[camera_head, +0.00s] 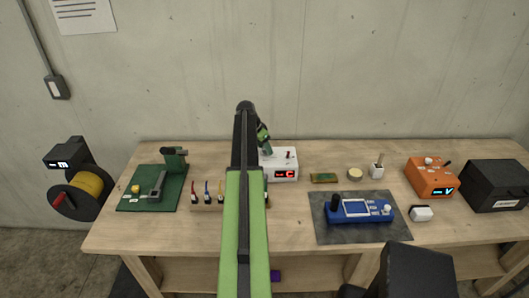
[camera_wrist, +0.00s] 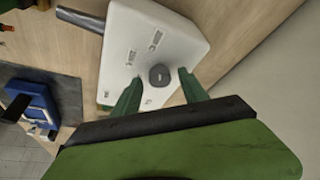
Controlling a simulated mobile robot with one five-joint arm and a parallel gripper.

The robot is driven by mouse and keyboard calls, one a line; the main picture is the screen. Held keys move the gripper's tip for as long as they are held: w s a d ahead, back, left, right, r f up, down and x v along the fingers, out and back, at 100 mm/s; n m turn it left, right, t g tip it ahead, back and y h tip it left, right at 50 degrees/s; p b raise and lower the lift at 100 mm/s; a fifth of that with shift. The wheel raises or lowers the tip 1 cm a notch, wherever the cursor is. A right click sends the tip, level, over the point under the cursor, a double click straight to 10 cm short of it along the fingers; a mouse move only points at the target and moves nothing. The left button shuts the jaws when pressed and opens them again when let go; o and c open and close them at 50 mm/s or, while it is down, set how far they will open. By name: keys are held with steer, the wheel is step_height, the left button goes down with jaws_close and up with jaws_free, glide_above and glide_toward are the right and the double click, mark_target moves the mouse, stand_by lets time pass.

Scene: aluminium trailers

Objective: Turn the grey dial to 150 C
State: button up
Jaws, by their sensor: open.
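The grey dial (camera_wrist: 160,75) is a small round dark-grey knob on top of a white box (camera_wrist: 150,35). Small printed marks lie around it, too small to read. In the head view the white box (camera_head: 283,172) stands at the back of the bench with a red lit display, whose letter C is readable. My gripper (camera_wrist: 157,88) is open, its two green fingers on either side of the dial in the wrist picture. I cannot tell whether they touch it. In the head view my arm hides the box's left part and the dial.
A blue device (camera_head: 360,207) stands on a dark mat (camera_head: 318,220) to the right. An orange box (camera_head: 431,176) and a black box (camera_head: 497,187) stand farther right. Screwdrivers in a rack (camera_head: 205,207) and a green plate (camera_head: 130,197) are to the left. The wall is close behind.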

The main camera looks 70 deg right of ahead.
steer(key=shift+r, duration=0.1)
jaws_close()
steer(key=shift+a, duration=0.2)
steer(key=shift+d, duration=0.1)
steer(key=shift+n, duration=0.3)
steer(key=n, duration=0.2)
steer(key=n+t, duration=0.2)
steer(key=n, duration=0.1)
steer(key=shift+s+n+h, duration=0.3)
steer(key=n+t, duration=0.2)
steer(key=n, duration=0.3)
steer(key=shift+s, duration=0.15)
steer(key=shift+n, duration=0.4)
